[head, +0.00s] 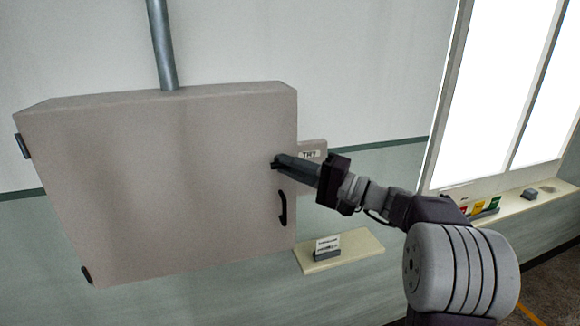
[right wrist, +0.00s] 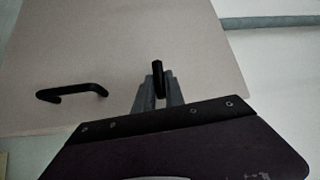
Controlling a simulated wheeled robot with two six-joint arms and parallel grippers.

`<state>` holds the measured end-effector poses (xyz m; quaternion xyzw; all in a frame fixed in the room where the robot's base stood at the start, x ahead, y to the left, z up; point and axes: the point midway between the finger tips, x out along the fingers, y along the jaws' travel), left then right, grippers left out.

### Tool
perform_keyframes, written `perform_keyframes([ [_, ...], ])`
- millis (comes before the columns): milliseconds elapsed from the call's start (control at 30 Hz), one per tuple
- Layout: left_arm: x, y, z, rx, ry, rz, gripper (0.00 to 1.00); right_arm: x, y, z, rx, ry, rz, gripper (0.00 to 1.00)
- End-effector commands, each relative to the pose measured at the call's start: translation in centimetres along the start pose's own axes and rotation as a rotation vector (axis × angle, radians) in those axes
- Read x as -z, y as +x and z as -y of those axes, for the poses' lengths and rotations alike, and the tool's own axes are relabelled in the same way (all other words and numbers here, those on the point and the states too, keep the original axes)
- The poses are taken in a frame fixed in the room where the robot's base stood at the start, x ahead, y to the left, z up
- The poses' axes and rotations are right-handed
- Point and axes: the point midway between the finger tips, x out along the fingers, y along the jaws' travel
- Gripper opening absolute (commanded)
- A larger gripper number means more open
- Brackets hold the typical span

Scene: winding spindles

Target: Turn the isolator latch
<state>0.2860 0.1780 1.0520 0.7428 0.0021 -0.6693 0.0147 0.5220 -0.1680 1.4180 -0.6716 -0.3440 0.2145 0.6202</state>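The isolator latch (right wrist: 158,78) is a small black lever on the front of a grey-beige cabinet (head: 160,180), near its right edge. In the right wrist view it stands between my fingertips, at right angles to the door handle. My right gripper (head: 281,163) reaches in from the right; in the right wrist view its two grey fingers (right wrist: 158,96) are close together on both sides of the latch and look closed on it. In the head view the fingers hide most of the latch. My left gripper is not in view.
A black door handle (head: 283,208) sits just below the latch; it also shows in the right wrist view (right wrist: 72,92). A small plate marked "TRY" (head: 311,155) is beside the cabinet. A shelf (head: 345,254) with a card holder (head: 327,249) is below right. A window ledge (head: 525,203) lies right.

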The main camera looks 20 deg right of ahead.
Motion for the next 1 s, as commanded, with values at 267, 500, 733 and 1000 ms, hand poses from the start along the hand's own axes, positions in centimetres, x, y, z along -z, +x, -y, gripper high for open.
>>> perform_keyframes([
  [267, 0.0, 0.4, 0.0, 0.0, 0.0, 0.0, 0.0, -0.2, 0.0, 0.0, -0.032, -0.033, 0.015, 0.0],
  [500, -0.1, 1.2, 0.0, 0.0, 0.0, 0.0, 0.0, -0.1, 0.0, 0.1, -0.141, -0.145, 0.045, 0.0],
  [733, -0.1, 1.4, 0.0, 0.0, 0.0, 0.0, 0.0, -0.1, 0.1, 0.5, -0.289, -0.293, 0.086, 0.0],
  [1000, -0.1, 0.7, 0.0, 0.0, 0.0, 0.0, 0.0, -0.1, 0.3, 1.0, -0.467, -0.471, 0.137, 0.0],
])
